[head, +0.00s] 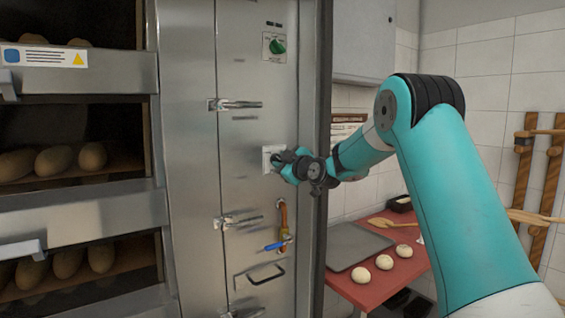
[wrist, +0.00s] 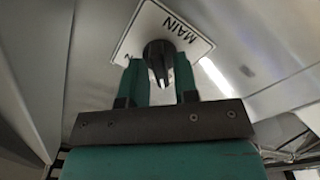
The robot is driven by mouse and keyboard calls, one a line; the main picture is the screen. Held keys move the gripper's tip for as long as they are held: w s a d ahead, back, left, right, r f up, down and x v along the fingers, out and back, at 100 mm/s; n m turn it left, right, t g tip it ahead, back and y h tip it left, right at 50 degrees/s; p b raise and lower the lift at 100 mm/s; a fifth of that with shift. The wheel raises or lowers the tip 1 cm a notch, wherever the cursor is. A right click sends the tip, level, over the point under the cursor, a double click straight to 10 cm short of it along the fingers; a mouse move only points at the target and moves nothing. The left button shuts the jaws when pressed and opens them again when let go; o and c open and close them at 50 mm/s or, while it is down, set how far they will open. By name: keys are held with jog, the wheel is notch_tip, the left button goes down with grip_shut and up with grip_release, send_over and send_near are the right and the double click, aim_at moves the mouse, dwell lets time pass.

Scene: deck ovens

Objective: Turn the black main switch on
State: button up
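The black main switch (wrist: 158,53) is a rotary knob with a white mark, on a white plate (wrist: 192,30) lettered MAIN, upside down in the wrist view. Part of another letter shows at the plate's left edge. My gripper (wrist: 159,75) has one teal finger on each side of the knob, close against it, and appears shut on it. The white mark points toward the gripper body in the wrist view. In the head view my gripper (head: 279,164) is at the plate (head: 267,158) on the steel oven column and hides the knob.
A green knob (head: 277,46) sits higher on the column. Below are a blue-handled valve (head: 277,245) and a drawer handle (head: 266,274). Latches (head: 236,104) stick out at left. Oven decks hold loaves (head: 55,160). A red table (head: 385,290) with dough balls stands at right.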

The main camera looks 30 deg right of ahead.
grip_shut()
jog(key=shift+f+b, duration=0.1)
jog(key=shift+b, duration=0.25)
jog(key=m+b, duration=0.7)
jog(key=m, duration=1)
jog(key=shift+a+m+b, duration=0.1)
jog(key=shift+m+b, duration=0.25)
jog(key=shift+m, duration=0.05)
jog(key=shift+o, duration=1.5)
grip_release()
